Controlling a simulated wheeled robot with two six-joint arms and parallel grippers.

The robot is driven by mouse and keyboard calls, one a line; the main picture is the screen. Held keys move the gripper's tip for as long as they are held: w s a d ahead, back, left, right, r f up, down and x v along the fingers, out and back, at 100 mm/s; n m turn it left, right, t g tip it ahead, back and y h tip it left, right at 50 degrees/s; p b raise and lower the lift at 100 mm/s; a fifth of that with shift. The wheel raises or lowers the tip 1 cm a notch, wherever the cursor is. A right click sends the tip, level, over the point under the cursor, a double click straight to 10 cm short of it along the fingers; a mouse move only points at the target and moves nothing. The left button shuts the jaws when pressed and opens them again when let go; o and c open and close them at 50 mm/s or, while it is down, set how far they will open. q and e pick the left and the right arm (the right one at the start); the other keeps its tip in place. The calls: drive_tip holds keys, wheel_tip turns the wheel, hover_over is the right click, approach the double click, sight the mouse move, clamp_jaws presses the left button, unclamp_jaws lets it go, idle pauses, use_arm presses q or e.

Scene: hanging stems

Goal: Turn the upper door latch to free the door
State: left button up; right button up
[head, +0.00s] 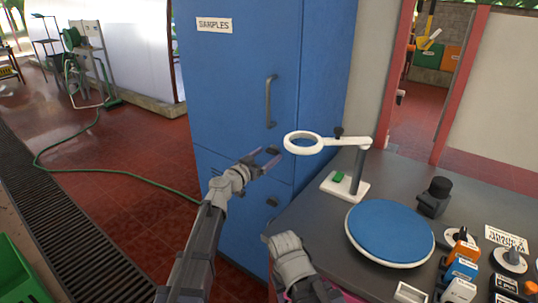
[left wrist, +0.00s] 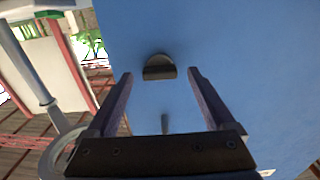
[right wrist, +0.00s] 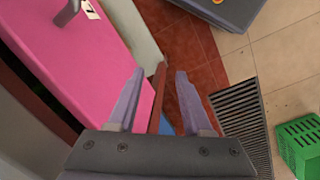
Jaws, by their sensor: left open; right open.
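The blue cabinet (head: 235,85) stands ahead, with a "SAMPLES" label and a grey vertical handle (head: 269,101) on its upper door. My left gripper (head: 264,158) is open and empty, below the handle and in front of the door. In the left wrist view, a dark half-round knob (left wrist: 159,67) on the blue surface lies beyond and between the open fingers (left wrist: 160,80), apart from them. A small dark fitting (head: 272,201) shows lower on the cabinet; I cannot tell if it is that knob. My right gripper (right wrist: 155,88) is open and empty, pointing down.
A white ring magnifier (head: 303,143) on a stand is close to the right of my left gripper. The grey bench (head: 320,232) holds a blue round disc (head: 390,233), a black knob and several switches. A green hose (head: 98,172) lies on the floor. A green crate (right wrist: 299,145) stands near the drain grate (right wrist: 240,118).

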use_arm(q)
drive_tip(key=shift+x, duration=0.8)
drive_tip(key=shift+c, duration=0.3)
drive_tip(key=c, duration=1.3)
